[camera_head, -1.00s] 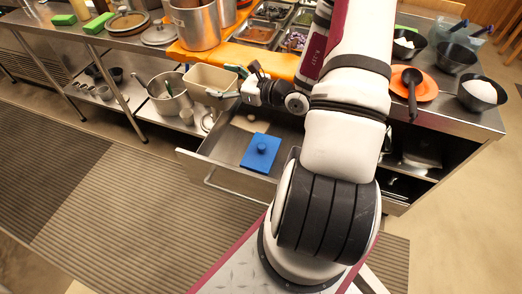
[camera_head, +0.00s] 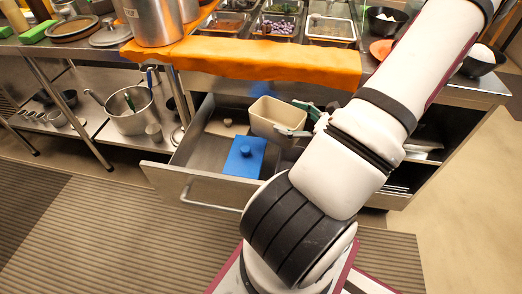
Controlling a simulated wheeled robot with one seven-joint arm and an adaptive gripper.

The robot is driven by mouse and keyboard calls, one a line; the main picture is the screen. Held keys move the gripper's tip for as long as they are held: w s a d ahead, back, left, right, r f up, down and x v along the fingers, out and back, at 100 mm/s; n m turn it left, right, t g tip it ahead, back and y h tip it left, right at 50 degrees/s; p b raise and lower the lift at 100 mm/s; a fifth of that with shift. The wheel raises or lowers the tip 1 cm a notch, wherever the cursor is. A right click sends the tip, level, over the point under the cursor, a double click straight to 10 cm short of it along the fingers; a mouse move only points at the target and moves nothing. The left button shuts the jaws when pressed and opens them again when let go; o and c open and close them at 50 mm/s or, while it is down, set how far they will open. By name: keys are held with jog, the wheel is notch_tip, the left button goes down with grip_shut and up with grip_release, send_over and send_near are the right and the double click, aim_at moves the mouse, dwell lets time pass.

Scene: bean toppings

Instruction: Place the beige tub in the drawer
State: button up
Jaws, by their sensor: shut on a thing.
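The beige tub (camera_head: 277,118) is an open, empty-looking container, roughly upright. It is over the back right part of the open drawer (camera_head: 172,186), behind a blue block with a knob (camera_head: 244,158). I cannot tell whether the tub touches the drawer floor or hangs above it. My gripper (camera_head: 294,131) is shut on the right side of the tub. My arm hides part of the drawer's right side.
A small beige item (camera_head: 227,123) lies in the drawer's back left. The counter with an orange cloth (camera_head: 245,62) overhangs the drawer's back. Pots (camera_head: 127,108) stand on the lower shelf to the left. The drawer's left part has bare floor.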

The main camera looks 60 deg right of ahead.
notch_tip(320, 180, down, 9)
jog(key=shift+r+b, duration=0.1)
jog(key=shift+b, duration=1.15)
jog(key=shift+f, duration=0.35)
jog(key=shift+c, duration=0.6)
jog(key=o, duration=1.9)
jog(key=shift+c, duration=0.2)
jog(key=shift+o, duration=0.2)
jog(key=shift+s+r, duration=0.1)
